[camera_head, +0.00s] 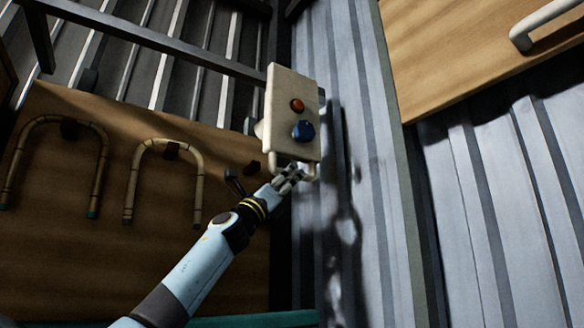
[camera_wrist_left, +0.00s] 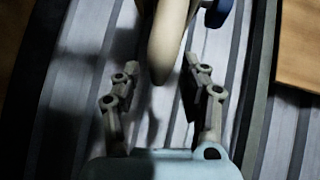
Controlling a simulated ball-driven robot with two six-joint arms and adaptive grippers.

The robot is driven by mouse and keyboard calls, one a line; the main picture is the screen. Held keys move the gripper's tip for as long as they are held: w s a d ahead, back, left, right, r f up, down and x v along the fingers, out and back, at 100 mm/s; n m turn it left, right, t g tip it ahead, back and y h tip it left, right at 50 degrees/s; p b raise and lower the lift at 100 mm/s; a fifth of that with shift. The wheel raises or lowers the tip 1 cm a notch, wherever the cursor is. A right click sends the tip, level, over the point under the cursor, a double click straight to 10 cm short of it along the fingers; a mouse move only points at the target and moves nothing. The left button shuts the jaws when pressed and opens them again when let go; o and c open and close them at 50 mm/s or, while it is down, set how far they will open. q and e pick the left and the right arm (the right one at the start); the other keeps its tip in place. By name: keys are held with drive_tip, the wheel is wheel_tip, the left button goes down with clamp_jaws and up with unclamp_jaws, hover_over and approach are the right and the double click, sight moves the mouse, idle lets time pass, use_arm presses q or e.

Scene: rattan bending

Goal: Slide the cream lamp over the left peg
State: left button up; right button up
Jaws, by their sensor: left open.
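A cream box-like body (camera_head: 292,90) with an orange-red knob (camera_head: 297,105) and a blue knob (camera_head: 303,131) stands tilted at the middle top of the head view; it is the only cream thing matching the lamp. My left gripper (camera_head: 292,174) is open at its lower end. In the left wrist view the open fingers (camera_wrist_left: 162,85) stand either side of a cream rounded prong (camera_wrist_left: 170,45), with a visible gap beside it; contact cannot be told. My right gripper is out of view.
Two bent rattan hoops (camera_head: 103,165) (camera_head: 197,180) hang on a brown wooden board (camera_head: 60,260) at the left. A dark bar (camera_head: 150,38) crosses above the board. Ribbed grey metal (camera_head: 360,220) lies right of the gripper. A wooden panel with a pale handle (camera_head: 545,20) is at the upper right.

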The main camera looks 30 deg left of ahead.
use_arm(q)
drive_tip(key=shift+x, duration=1.05)
drive_tip(key=shift+c, duration=0.3)
clamp_jaws()
